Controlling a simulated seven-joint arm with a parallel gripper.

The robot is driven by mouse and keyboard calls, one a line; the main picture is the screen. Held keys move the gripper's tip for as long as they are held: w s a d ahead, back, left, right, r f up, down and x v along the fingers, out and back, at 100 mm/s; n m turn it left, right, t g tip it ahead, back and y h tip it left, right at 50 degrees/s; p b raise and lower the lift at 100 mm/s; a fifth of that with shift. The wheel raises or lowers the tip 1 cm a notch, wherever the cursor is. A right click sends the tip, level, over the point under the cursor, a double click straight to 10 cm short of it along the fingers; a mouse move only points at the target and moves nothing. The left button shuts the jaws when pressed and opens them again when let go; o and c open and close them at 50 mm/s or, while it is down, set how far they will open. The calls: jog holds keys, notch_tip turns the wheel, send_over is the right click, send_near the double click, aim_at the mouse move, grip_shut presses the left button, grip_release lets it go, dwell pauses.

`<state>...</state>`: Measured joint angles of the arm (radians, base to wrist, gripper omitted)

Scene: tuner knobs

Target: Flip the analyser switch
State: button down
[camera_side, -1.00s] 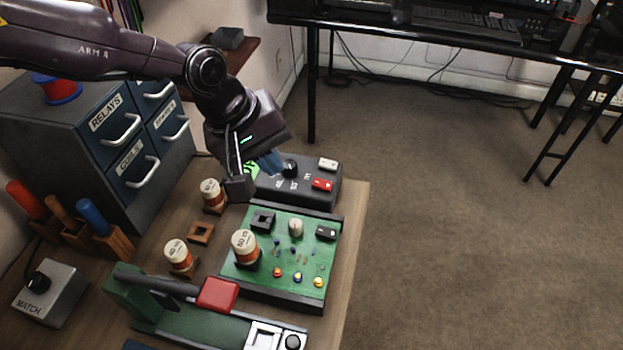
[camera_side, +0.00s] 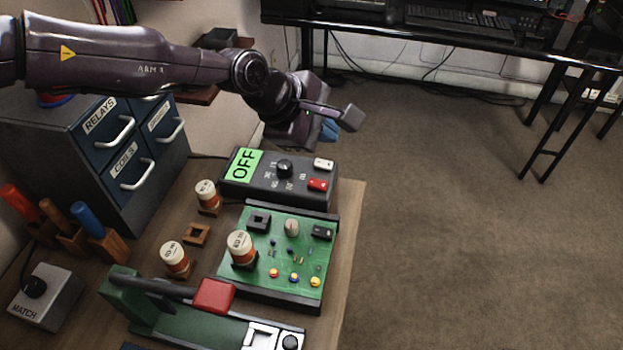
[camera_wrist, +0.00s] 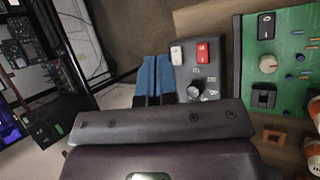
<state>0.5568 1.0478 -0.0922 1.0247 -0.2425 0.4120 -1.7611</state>
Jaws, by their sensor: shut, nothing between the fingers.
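The analyser (camera_side: 250,190) is a dark box behind the green circuit board. Its green display (camera_side: 244,164) reads OFF. It carries a black knob (camera_side: 284,168), a white rocker switch (camera_side: 324,164) and a red rocker switch (camera_side: 317,184). The wrist view also shows the white switch (camera_wrist: 177,55), the red switch (camera_wrist: 202,52) and the knob (camera_wrist: 196,90). My gripper (camera_side: 329,130) has blue fingers and is shut and empty. It is raised behind the analyser's far right corner, apart from it. In the wrist view the blue fingertips (camera_wrist: 156,60) lie just left of the white switch.
The green circuit board (camera_side: 262,265) with a small switch and knob lies in front of the analyser. A drawer cabinet (camera_side: 88,150) stands at the left. Open floor (camera_side: 470,230) lies to the right.

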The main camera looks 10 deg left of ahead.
aim_at(315, 185)
jog(key=shift+a+f, duration=0.2)
jog(key=shift+f, duration=1.2)
jog(key=shift+a+f, duration=0.2)
jog(key=shift+f, duration=1.25)
jog(key=shift+a+f, duration=0.2)
jog(key=shift+f, duration=1.2)
jog(key=shift+f, duration=0.15)
jog(key=shift+f, duration=0.25)
jog(key=shift+a+f, duration=0.1)
jog(key=shift+f, duration=0.2)
jog(key=shift+r, duration=0.75)
jog(key=shift+d+r, duration=0.25)
jog(key=shift+r, duration=1)
jog(key=shift+d+r, duration=0.2)
jog(key=shift+r, duration=1)
